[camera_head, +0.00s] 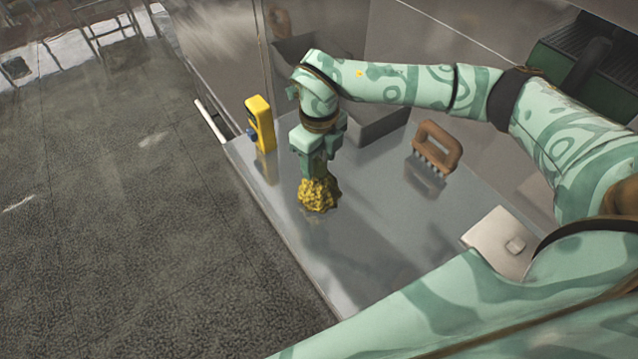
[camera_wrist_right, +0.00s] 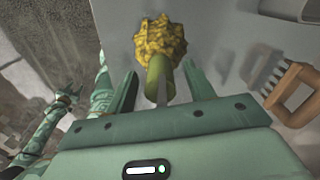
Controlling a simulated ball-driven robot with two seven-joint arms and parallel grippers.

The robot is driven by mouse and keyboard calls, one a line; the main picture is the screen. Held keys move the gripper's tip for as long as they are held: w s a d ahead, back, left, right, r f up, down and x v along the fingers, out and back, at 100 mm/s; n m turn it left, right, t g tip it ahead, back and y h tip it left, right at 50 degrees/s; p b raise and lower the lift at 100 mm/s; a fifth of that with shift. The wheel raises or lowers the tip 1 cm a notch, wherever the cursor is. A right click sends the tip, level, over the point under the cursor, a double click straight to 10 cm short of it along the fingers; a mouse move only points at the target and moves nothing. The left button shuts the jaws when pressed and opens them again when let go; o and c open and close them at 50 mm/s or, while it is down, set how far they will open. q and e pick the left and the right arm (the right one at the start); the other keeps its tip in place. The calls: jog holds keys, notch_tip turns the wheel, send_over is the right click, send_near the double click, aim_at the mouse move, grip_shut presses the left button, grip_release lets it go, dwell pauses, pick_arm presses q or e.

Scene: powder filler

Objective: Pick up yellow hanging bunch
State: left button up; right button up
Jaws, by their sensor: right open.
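The yellow bunch (camera_head: 318,195) is a rough, lumpy yellow cluster over the metal worktop, just below my right gripper (camera_head: 315,170). In the right wrist view the yellow bunch (camera_wrist_right: 160,37) lies just past the fingertips, and its thick green stem points back between the fingers. The right gripper (camera_wrist_right: 160,70) is open, with a finger on each side of the stem and visible gaps between. What looks like my left gripper (camera_wrist_right: 66,94) is small at the left of the right wrist view; its jaws are unclear. The head view does not show it.
A yellow device (camera_head: 260,124) with a blue knob stands at the worktop's left edge. A brown-handled brush (camera_head: 437,146) is right of the gripper. A grey bin (camera_head: 377,127) is behind my wrist. The metal worktop (camera_head: 365,255) is clear in front.

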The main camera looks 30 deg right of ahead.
grip_shut()
jog(key=shift+r, duration=0.1)
